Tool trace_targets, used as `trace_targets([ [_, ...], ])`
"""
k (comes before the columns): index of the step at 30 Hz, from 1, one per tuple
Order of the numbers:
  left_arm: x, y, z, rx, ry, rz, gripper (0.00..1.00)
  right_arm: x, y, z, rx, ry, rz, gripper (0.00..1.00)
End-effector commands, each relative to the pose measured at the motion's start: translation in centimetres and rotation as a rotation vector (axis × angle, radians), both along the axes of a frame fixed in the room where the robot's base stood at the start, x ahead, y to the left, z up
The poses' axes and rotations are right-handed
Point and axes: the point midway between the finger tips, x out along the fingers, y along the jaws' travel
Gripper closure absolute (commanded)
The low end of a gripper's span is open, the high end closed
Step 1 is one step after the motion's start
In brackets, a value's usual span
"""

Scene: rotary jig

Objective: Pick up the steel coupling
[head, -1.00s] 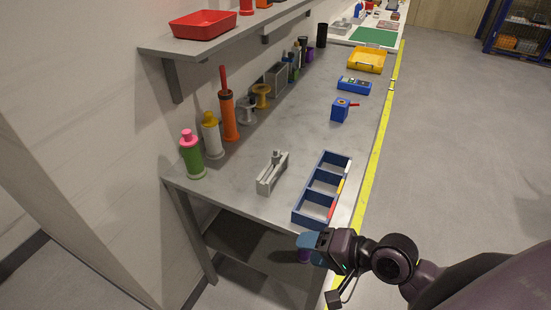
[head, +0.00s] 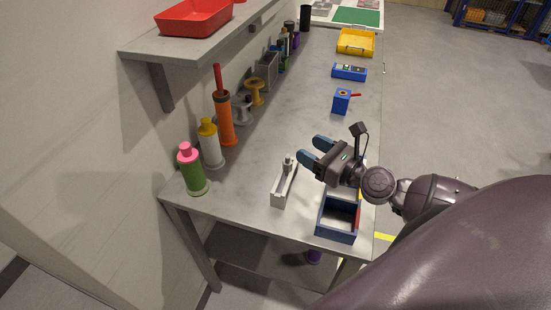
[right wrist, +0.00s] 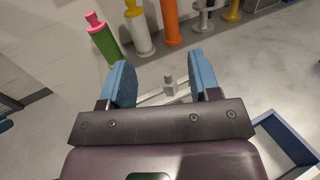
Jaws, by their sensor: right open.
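A small grey piece, which looks like the steel coupling (head: 288,161), stands upright at the far end of a narrow light-grey jig (head: 282,190) on the bench. In the right wrist view the coupling (right wrist: 169,84) shows between my two blue fingers, near the right one, with the jig partly hidden behind my gripper. My right gripper (head: 311,152) is open and empty, just to the right of the coupling and apart from it in the head view. It also shows in the right wrist view (right wrist: 160,64). My left gripper is not in view.
A blue divided tray (head: 337,236) lies right of the jig, partly hidden by my right arm. A green bottle (head: 191,171), a white bottle (head: 210,146) and an orange tool (head: 224,120) stand along the wall. A blue box (head: 341,102) lies farther back. The bench middle is clear.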

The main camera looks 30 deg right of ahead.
Motion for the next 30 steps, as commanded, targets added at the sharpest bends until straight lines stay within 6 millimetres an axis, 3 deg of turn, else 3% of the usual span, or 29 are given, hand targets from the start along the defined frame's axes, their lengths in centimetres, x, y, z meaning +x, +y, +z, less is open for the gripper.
trace_targets([
  [9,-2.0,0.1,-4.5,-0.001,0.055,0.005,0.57,0.0,0.0,-3.6,0.002,0.007,-0.001,0.43],
  [19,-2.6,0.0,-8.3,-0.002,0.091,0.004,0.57,0.0,0.0,-7.4,-0.001,0.008,0.0,0.43],
  [22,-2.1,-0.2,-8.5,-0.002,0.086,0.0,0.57,-0.1,0.0,-8.6,-0.002,0.009,0.001,0.43],
  [25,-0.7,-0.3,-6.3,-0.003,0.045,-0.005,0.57,1.1,0.3,-7.6,0.002,-0.004,-0.002,0.43],
  [30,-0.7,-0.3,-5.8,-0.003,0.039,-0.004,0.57,2.2,0.7,-7.7,0.001,-0.002,0.0,0.43],
])
